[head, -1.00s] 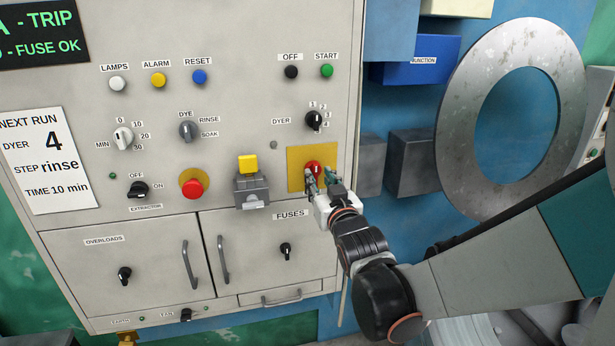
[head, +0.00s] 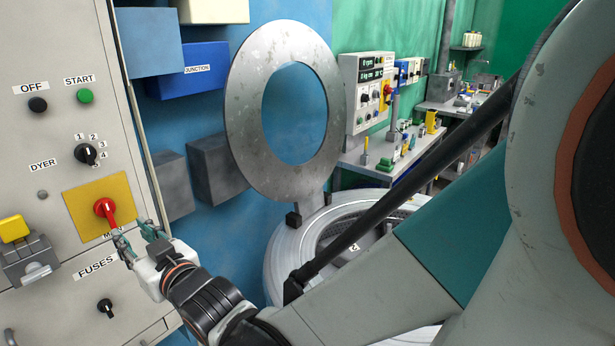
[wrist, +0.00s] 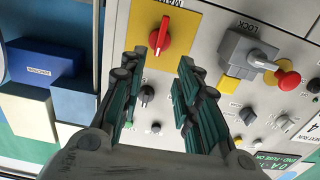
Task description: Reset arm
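My gripper (head: 138,246) is just in front of the control panel, below and beside the red rotary handle (head: 105,208) on its yellow plate (head: 84,220). In the wrist view the fingers of my gripper (wrist: 155,85) are spread apart with nothing between them. The red handle (wrist: 158,38) shows beyond the fingertips, and I see a gap between it and the fingers there. In the head view the fingertips overlap the plate's lower right corner, so contact is hard to judge there.
A grey lock block with a yellow top (head: 18,242) sits left of the handle. Grey boxes (head: 215,165) and a blue junction box (head: 188,70) are on the wall to the right. A large metal ring lid (head: 240,125) stands above a round drum (head: 285,245). Benches with equipment stand behind.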

